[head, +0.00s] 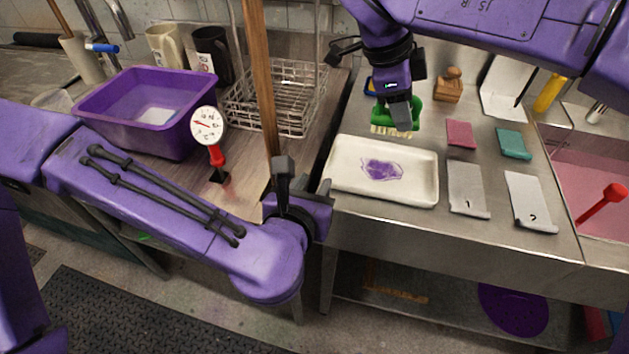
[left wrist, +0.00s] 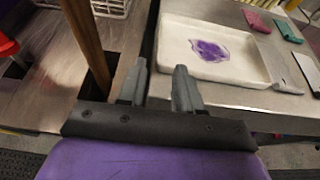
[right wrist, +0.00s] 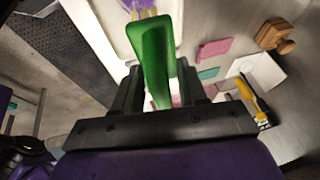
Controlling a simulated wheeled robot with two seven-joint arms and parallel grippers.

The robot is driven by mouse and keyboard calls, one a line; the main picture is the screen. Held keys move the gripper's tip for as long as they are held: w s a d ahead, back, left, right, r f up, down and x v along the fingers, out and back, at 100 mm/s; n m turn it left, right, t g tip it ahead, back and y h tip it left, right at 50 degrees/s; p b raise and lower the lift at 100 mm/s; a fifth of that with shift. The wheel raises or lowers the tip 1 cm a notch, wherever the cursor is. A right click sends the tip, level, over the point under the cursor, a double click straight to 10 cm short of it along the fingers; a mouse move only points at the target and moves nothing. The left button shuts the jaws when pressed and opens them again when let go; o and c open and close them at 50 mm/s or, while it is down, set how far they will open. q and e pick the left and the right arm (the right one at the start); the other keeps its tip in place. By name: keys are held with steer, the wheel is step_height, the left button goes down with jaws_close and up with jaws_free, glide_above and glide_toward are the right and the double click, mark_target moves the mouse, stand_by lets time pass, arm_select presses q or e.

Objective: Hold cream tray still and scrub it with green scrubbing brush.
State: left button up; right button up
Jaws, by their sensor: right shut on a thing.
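The cream tray (head: 345,183) lies on the steel counter with a purple stain (head: 382,169) on its floor. It also shows in the left wrist view (left wrist: 240,73). My right gripper (head: 396,103) is shut on the green scrubbing brush (head: 414,112), whose pale bristles point down over the tray's back edge; contact cannot be told. The brush's green body (right wrist: 155,62) fills the gap between the fingers in the right wrist view. My left gripper (left wrist: 160,80) is open and empty, just left of the tray's front-left corner and apart from it; in the head view (head: 300,180) its fingers are partly hidden.
A purple tub (head: 130,125), a dial on a red stand (head: 216,156) and a wire rack (head: 290,95) stand left. A wooden post (head: 262,80) rises near my left gripper. Numbered cards (head: 467,188) and sponges (head: 461,133) lie right of the tray.

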mark_target(327, 164)
arm_select(q)
steer(key=x, duration=1.1)
steer(key=shift+w+f, duration=0.3)
steer(key=shift+w, duration=0.05)
jaws_close()
stand_by(0.3)
